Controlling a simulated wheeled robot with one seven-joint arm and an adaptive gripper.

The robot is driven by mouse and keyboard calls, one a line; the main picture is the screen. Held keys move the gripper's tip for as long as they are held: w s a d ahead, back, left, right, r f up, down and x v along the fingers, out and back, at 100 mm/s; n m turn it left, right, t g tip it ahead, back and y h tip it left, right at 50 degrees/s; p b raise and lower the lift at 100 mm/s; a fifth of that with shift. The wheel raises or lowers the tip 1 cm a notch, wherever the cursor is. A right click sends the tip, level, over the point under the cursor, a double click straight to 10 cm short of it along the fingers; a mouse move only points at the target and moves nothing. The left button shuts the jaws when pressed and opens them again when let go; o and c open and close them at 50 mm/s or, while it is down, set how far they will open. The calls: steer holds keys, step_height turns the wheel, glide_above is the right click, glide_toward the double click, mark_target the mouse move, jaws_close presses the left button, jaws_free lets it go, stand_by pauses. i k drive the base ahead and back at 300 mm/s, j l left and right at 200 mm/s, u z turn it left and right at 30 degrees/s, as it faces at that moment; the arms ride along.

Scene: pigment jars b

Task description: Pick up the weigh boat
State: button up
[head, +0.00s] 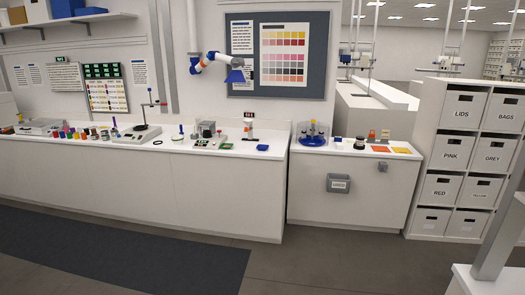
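I cannot pick out the weigh boat for certain at this distance. A small blue square item (262,147) lies near the right end of the long white counter (150,190); I cannot tell whether it is a shallow dish. My gripper is not in view.
Several coloured jars (95,134) and a stirrer stand (148,122) stand on the long counter. A blue round carousel (313,134) and orange (380,149) and yellow (401,151) squares are on the right counter. A labelled bin shelf (430,150) stands at right. The floor (320,262) ahead is clear.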

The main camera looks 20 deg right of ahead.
mark_target(260, 147)
steer(key=i+l+z, duration=0.1)
steer(key=i+l, duration=0.25)
steer(key=i, duration=0.9)
steer(key=i+l+z, duration=0.1)
steer(key=i+l, duration=0.15)
steer(key=i, duration=1)
steer(key=i+l+z, duration=0.1)
steer(key=i, duration=1.15)
